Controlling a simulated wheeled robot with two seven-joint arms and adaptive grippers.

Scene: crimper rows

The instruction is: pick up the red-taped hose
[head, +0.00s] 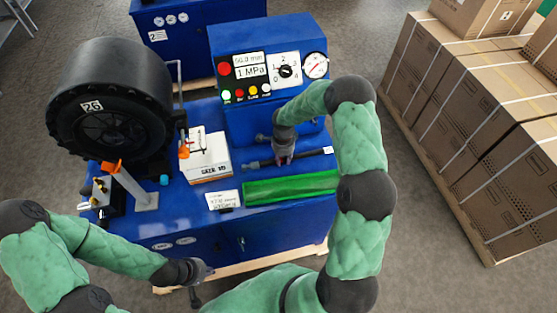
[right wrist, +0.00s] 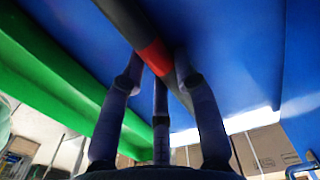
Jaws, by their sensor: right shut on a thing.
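The red-taped hose (right wrist: 155,58) is black with a red band, and it crosses the right wrist view diagonally between my fingers. In the head view the dark hose (head: 308,155) lies across the blue bench top, with its middle hidden behind my right gripper. My right gripper (head: 284,157) is shut on the hose near the red band; its fingers also show in the right wrist view (right wrist: 158,85). I cannot tell whether the hose is clear of the bench. My left gripper (head: 208,270) is low in front of the bench, away from the hose; its fingers are too small to judge.
A green tray (head: 290,188) lies in front of the hose. A blue machine with gauges (head: 270,65) stands behind it. Cartons (head: 470,100) stand at right.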

